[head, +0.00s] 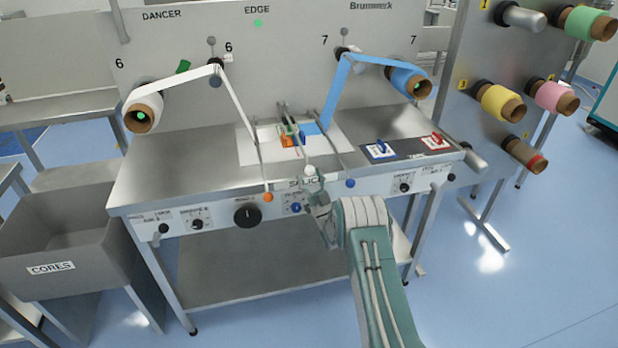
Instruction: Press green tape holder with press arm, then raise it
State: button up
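A small green part (292,127) sits among the holders at the back middle of the splice table, behind an orange block (287,141) and beside a small blue part (302,137). It is too small to tell its exact shape or whether an arm presses on it. Thin metal press arms run nearby; one ends in an orange knob (268,197), another in a blue knob (350,183), both at the table's front edge. My gripper (314,187) is at the front edge between these knobs, in front of the SPLICE lettering. Its fingers are too small to read as open or shut.
White web (232,98) and blue web (338,88) run down to the table (165,175). Blue-edged and red-edged trays (379,150) lie at right. The front panel has a black knob (247,215). A grey CORES bin (110,240) stands at left; a roll rack stands at right.

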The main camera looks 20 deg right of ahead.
jog(key=v, duration=0.7)
jog(key=shift+s+f, duration=0.15)
jog(key=shift+f, duration=0.1)
dwell(0.5)
